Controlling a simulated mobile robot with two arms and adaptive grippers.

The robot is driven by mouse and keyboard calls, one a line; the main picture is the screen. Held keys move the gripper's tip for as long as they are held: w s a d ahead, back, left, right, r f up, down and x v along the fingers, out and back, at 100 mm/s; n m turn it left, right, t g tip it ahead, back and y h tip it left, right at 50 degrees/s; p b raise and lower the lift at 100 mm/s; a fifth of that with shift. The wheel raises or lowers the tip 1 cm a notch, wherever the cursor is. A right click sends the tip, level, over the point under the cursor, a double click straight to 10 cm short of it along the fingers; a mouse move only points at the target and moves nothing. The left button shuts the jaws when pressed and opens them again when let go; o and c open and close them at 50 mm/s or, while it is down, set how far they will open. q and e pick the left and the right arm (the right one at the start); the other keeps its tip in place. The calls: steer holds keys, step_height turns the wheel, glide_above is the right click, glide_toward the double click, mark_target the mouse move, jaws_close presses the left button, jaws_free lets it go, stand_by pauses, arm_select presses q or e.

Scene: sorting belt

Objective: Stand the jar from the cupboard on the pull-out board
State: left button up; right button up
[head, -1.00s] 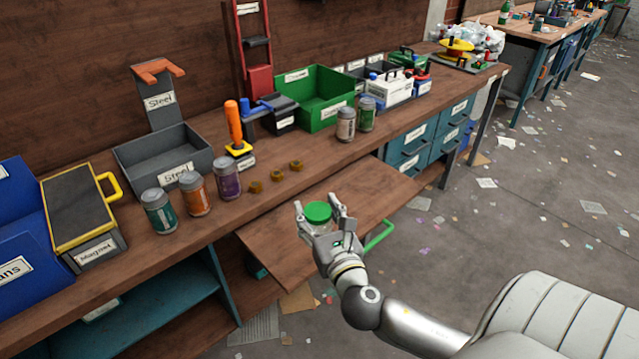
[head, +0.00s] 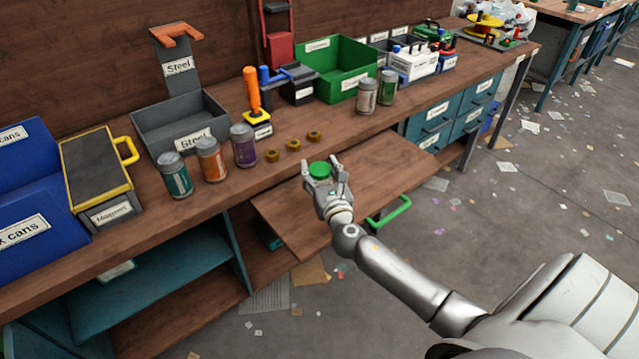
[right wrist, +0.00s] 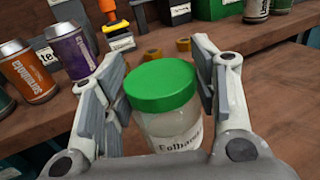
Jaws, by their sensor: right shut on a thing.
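The jar has a green lid and a clear, labelled body. In the head view the jar (head: 320,170) is between the fingers of my right gripper (head: 324,178), over the pull-out board. The right wrist view shows the jar (right wrist: 165,105) upright with a finger on each side, and my right gripper (right wrist: 160,95) is shut on it. The jar's base is hidden, so I cannot tell whether it touches the board. The pull-out board (head: 385,175) is a wooden leaf extended from under the bench, with a green handle (head: 390,213). My left gripper is not in view.
The workbench (head: 225,205) carries teal, orange and purple cans (head: 243,146) and several brass nuts (head: 293,145) behind the board. Two more cans (head: 366,97) stand near the green bin (head: 340,68). The right part of the board is clear.

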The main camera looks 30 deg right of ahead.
mark_target(320, 181)
steer(key=shift+w+f, duration=0.25)
steer(key=shift+f, duration=0.05)
steer(key=shift+d+f+b, duration=0.1)
steer(key=shift+f+b, duration=0.7)
steer(key=shift+f, duration=0.7)
steer(key=shift+f, duration=0.1)
steer(key=o, duration=0.7)
steer(key=shift+f, duration=0.15)
steer(key=shift+c, duration=0.2)
steer(key=o, duration=0.4)
steer(key=shift+o, duration=0.2)
